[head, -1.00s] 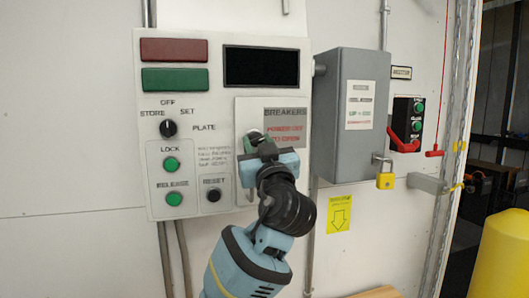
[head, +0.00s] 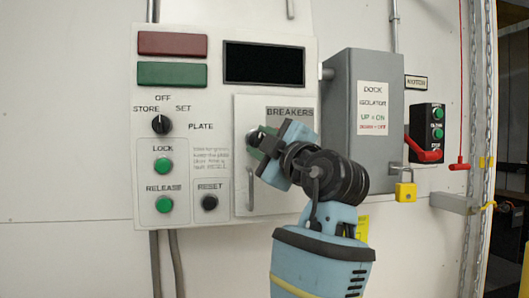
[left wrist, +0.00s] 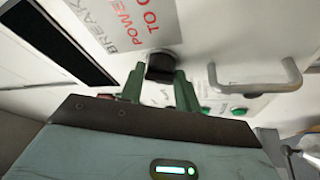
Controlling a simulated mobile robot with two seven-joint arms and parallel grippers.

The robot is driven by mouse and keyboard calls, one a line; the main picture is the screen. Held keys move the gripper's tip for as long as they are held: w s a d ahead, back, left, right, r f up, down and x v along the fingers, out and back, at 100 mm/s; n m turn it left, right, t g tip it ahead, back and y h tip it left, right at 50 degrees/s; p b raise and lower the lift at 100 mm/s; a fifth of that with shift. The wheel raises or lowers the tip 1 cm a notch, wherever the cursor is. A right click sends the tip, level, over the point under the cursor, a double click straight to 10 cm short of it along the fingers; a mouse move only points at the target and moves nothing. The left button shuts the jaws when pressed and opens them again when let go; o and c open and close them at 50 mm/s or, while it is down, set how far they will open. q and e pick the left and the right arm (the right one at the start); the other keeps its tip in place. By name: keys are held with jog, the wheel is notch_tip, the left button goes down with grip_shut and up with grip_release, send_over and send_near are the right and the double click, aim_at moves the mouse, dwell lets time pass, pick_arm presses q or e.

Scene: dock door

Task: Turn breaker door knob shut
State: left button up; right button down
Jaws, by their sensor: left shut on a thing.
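The breaker door (head: 275,205) is a light grey panel marked BREAKERS on the white control box, and it looks flat against the box. Its knob (left wrist: 161,66) is small and black in the left wrist view, between my green fingertips. My left gripper (head: 257,140) is shut on the knob, tilted, with the arm reaching up from below right. In the left wrist view the left gripper (left wrist: 160,82) has one finger on each side of the knob. The gripper mostly hides the knob in the head view. My right gripper is in neither view.
A D-shaped door handle (head: 250,188) stands out below the knob; it also shows in the left wrist view (left wrist: 262,82). A grey isolator box (head: 345,105) projects at the right, with a yellow padlock (head: 405,191). Buttons and a selector knob (head: 161,125) sit left of the door.

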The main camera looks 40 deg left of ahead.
pick_arm(q)
jog(key=shift+n+g+h, duration=0.4)
jog(key=shift+n+g, duration=0.3)
jog(key=shift+n, duration=1.5)
jog(key=o, duration=0.9)
jog(key=shift+o, duration=0.2)
jog(key=shift+d, duration=0.1)
jog(key=r+b+v, duration=0.1)
jog(key=v, duration=0.6)
jog(key=shift+d+f, duration=0.3)
jog(key=shift+f, duration=0.15)
